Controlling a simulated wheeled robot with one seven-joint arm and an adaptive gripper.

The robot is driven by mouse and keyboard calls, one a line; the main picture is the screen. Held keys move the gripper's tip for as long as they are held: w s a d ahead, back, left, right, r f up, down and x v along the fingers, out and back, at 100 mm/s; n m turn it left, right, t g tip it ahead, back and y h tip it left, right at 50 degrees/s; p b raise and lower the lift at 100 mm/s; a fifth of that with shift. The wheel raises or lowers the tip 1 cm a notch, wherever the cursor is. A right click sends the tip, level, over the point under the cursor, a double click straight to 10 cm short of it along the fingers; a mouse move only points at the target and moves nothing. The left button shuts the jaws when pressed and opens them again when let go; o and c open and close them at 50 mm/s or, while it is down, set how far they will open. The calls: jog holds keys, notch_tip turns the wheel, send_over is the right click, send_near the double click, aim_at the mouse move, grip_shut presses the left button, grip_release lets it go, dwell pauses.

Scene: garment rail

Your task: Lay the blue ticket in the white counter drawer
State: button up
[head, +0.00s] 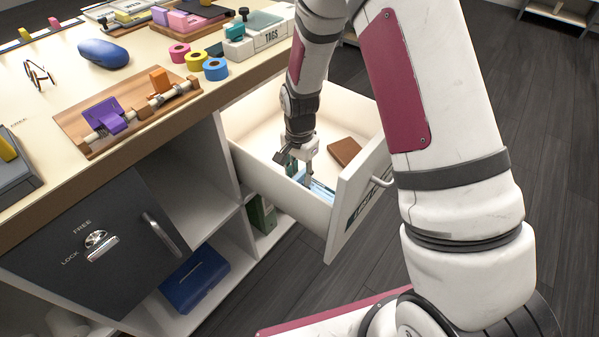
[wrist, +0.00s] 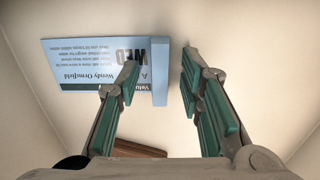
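The blue ticket (wrist: 85,62) is a light blue card with dark print and a raised pale blue strip (wrist: 160,78) along its right side. It appears to lie flat on the floor of the open white counter drawer (head: 262,170). In the head view only a part of the ticket (head: 319,188) shows beside my gripper (head: 298,178), which reaches down inside the drawer. In the wrist view my gripper's green-padded fingers (wrist: 160,62) are apart, one on each side of the strip, with a clear gap at the right finger. The left finger covers part of the card.
A brown block (head: 345,151) lies in the drawer and shows low in the wrist view. The drawer front (head: 357,190) and walls surround my gripper. The counter above holds tape rolls (head: 215,69), a tags box (head: 262,38) and a wooden board (head: 75,127).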

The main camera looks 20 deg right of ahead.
jog(key=shift+r, duration=0.1)
jog(key=s+d+r+n+p, duration=0.1)
jog(key=s+r, duration=0.2)
jog(key=r, duration=0.9)
jog(key=s+d+r+n+p, duration=0.15)
jog(key=s+r, duration=0.25)
jog(key=r, duration=0.7)
jog(key=s+d+r+n, duration=0.1)
jog(key=s+r+n, duration=0.3)
jog(key=s, duration=0.9)
jog(key=s+d+r+n+t, duration=0.1)
jog(key=s+r+n, duration=0.3)
jog(key=s, duration=1)
notch_tip(320, 180, up, 2)
jog(key=shift+d+r, duration=0.2)
